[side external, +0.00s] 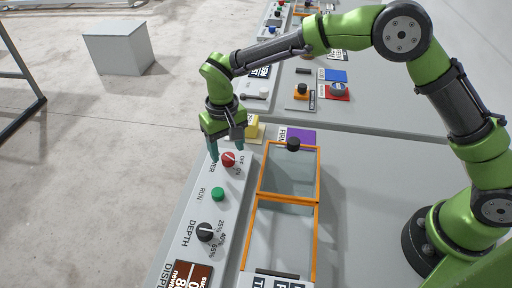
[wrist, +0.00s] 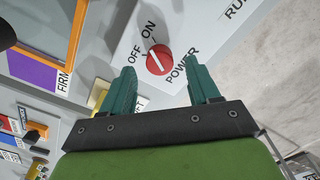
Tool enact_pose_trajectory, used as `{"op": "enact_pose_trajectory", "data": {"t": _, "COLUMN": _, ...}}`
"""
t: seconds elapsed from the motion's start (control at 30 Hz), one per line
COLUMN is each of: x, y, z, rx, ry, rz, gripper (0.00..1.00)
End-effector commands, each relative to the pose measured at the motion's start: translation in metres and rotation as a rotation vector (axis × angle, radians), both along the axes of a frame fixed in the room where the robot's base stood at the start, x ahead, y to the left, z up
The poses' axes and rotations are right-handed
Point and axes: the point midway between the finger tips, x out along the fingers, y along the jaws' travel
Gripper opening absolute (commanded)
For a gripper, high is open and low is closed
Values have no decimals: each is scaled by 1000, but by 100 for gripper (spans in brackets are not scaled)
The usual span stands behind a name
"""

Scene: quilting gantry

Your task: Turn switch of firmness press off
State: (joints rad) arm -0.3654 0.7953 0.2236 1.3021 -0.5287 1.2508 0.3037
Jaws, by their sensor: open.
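The power switch is a round red knob (side external: 228,159) with a white mark, on the white control panel of the firmness press (side external: 317,190). It also shows in the wrist view (wrist: 158,60), with OFF, ON and POWER printed around it. Its white line slants toward the upper left, on the side of the OFF and ON labels; I cannot tell exactly which it points at. My gripper (side external: 226,148) points down just above the knob. In the wrist view my gripper (wrist: 163,76) is open, with the knob between the lines of its teal fingers and nothing held.
A green RUN button (side external: 218,194) and a black depth dial (side external: 205,232) sit further along the panel. The orange-framed lid with a black knob (side external: 293,144) lies to the right. A yellow block (side external: 253,127) stands close behind my gripper. Open floor lies left.

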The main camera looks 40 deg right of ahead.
Motion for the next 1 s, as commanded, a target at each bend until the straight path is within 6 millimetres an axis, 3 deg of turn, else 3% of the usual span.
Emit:
{"op": "enact_pose_trajectory", "data": {"t": 0.2, "x": 0, "y": 0, "z": -22, "rx": 0, "ry": 0, "rz": 0, "gripper": 61}}
{"op": "enact_pose_trajectory", "data": {"t": 0.53, "x": 0, "y": 0, "z": -25, "rx": 1, "ry": -1, "rz": 0, "gripper": 61}}
{"op": "enact_pose_trajectory", "data": {"t": 0.9, "x": 0, "y": 0, "z": -25, "rx": 1, "ry": -1, "rz": 0, "gripper": 6}}
{"op": "enact_pose_trajectory", "data": {"t": 1.0, "x": 0, "y": 0, "z": -24, "rx": 1, "ry": -1, "rz": 2, "gripper": 5}}
